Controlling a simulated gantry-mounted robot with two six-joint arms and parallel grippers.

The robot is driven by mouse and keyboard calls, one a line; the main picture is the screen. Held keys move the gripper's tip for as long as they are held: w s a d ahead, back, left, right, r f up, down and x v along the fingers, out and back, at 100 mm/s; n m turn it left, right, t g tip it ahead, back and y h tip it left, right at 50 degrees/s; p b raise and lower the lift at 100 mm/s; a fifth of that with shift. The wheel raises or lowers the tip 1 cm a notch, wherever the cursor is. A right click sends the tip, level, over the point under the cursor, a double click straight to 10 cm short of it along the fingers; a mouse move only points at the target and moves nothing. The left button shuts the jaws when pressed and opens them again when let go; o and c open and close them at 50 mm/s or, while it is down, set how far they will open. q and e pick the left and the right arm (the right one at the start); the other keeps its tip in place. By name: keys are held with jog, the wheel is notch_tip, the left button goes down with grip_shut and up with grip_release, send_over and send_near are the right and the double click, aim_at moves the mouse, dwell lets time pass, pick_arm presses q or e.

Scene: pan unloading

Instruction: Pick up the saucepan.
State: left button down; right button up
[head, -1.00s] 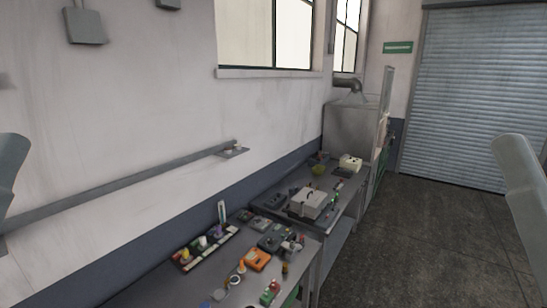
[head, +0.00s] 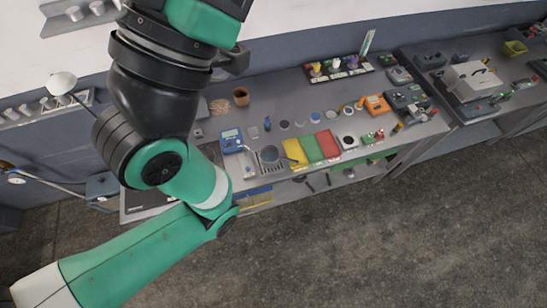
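I cannot pick out a saucepan for certain. A green and black arm of mine crosses the left part of the head view and covers part of the bench's left end. Both of its ends leave the picture, and no gripper fingertips show. My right arm and gripper do not show.
The grey bench (head: 275,95) runs along the wall. It holds a blue meter (head: 232,140), yellow (head: 294,153), green and red trays, an orange device (head: 376,103) and a brown pot (head: 241,96). A second bench with a grey box (head: 473,83) stands right. The floor (head: 370,245) in front is clear.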

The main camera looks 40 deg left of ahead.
pick_arm(q)
jog(key=c, duration=0.5)
grip_release()
